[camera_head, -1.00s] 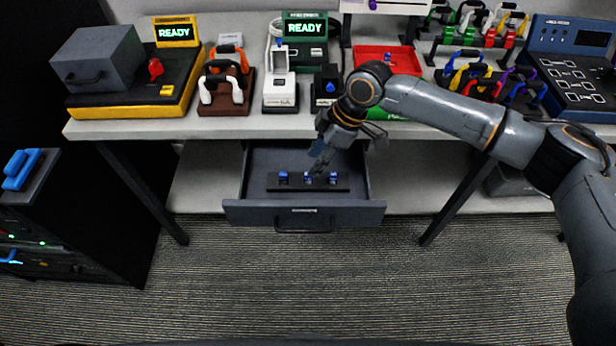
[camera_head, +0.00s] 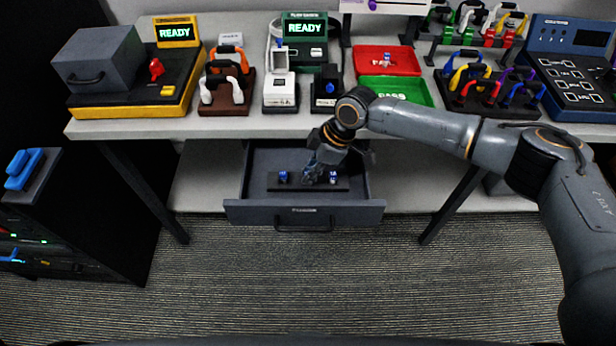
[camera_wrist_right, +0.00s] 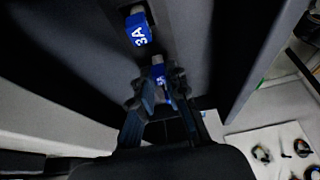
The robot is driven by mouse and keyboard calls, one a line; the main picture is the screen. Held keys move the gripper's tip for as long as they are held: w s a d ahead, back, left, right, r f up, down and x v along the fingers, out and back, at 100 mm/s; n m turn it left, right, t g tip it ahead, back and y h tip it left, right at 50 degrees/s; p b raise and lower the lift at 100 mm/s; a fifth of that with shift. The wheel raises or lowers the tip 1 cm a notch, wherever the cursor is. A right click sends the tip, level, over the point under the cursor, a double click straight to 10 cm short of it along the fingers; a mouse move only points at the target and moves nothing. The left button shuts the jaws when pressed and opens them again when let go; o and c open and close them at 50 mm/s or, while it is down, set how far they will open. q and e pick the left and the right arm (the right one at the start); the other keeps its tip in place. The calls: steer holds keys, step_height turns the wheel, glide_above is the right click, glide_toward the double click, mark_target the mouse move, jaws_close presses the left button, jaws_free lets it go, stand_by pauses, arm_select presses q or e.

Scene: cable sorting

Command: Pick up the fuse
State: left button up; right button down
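The open drawer (camera_head: 232,212) under the table holds a dark strip (camera_head: 272,186) with blue fuses in a row. The left fuse (camera_head: 283,176) and the right fuse (camera_head: 333,177) stand clear. My right gripper (camera_head: 312,176) reaches down at the middle position and hides most of what is there. In the right wrist view, a blue fuse (camera_wrist_right: 158,72) sits between the fingertips of my right gripper (camera_wrist_right: 158,90), and another fuse marked 3A (camera_wrist_right: 139,30) stands beyond it. Whether the fingers press on the fuse cannot be made out. My left gripper is out of view.
The drawer walls stand close around my right gripper. Above is the table edge (camera_head: 340,130), with a red tray (camera_head: 364,68) holding a small item (camera_head: 387,60), a green tray (camera_head: 425,95), and testers along the top. The floor in front is clear.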

steer(key=shift+r, duration=0.1)
steer(key=shift+r, duration=0.55)
steer(key=s+d+r+p, duration=0.1)
steer(key=s+d+r, duration=0.4)
steer(key=r, duration=0.2)
steer(key=s+d+r+p, duration=0.2)
steer(key=s+d+r, duration=0.2)
steer(key=r, duration=0.3)
steer(key=shift+s+d+r, duration=0.35)
steer(key=shift+s+d, duration=0.05)
steer(key=shift+s, duration=0.1)
